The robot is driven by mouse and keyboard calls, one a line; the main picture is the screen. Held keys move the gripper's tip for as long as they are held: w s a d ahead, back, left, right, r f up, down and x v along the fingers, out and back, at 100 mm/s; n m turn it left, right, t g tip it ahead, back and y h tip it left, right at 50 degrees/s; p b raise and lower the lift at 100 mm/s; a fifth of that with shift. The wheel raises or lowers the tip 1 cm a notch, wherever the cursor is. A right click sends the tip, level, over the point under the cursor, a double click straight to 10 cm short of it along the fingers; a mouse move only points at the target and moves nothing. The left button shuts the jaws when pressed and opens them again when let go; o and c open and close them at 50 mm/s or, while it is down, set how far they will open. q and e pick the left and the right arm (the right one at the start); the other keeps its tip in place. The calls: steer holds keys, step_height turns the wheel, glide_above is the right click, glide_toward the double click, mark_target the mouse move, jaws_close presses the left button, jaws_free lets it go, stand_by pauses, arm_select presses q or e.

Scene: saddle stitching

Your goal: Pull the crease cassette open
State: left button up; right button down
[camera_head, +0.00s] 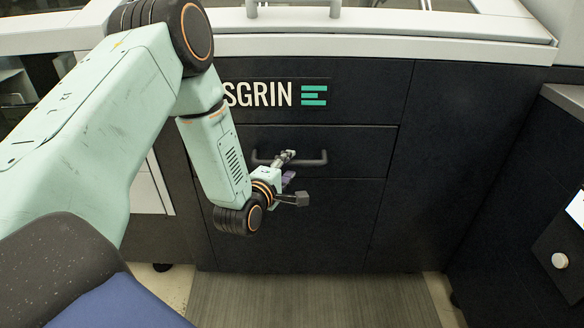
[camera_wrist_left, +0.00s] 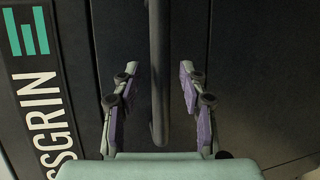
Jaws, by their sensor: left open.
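The crease cassette (camera_head: 362,146) is a black drawer front in the machine below the white "SGRIN" lettering. It looks flush with the panels around it. Its dark bar handle (camera_head: 315,160) runs across it in the head view and stands upright in the left wrist view (camera_wrist_left: 158,90). My left gripper (camera_head: 287,169) is at the handle and partly covers its middle. In the left wrist view my left gripper (camera_wrist_left: 159,75) is open, with one purple-padded finger on each side of the bar. Gaps show between both fingers and the bar. My right gripper is out of view.
A light counter edge (camera_head: 400,48) runs above the black front. A dark side unit with a round light knob (camera_head: 559,260) stands at the right. The grey ribbed floor mat (camera_head: 320,300) below the machine is clear.

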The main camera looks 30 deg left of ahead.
arm_select(q)
steer(key=shift+x, duration=1.25)
steer(key=shift+d, duration=0.1)
jaws_close()
